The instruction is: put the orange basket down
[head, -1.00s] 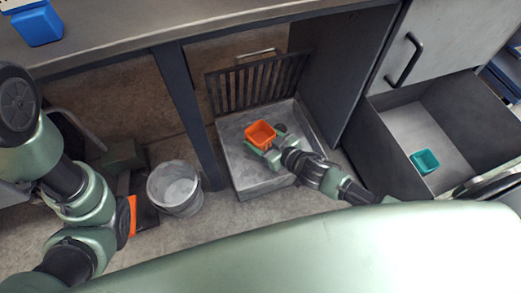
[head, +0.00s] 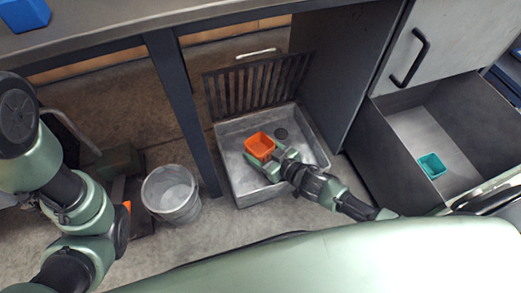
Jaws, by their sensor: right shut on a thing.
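The orange basket (head: 259,145) is a small open-topped box over the grey sink-like tray (head: 235,190) on the floor under the counter. My right gripper (head: 271,159) reaches in from the lower right and is shut on the basket's near side. I cannot tell whether the basket's base touches the tray floor. My left arm comes in along the left edge; its gripper does not show.
A dark slatted rack (head: 258,85) stands at the tray's back. A grey bucket (head: 171,193) stands left of the tray. An open drawer (head: 436,110) at right holds a teal box (head: 431,166). A blue box (head: 24,14) sits on the counter (head: 110,25).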

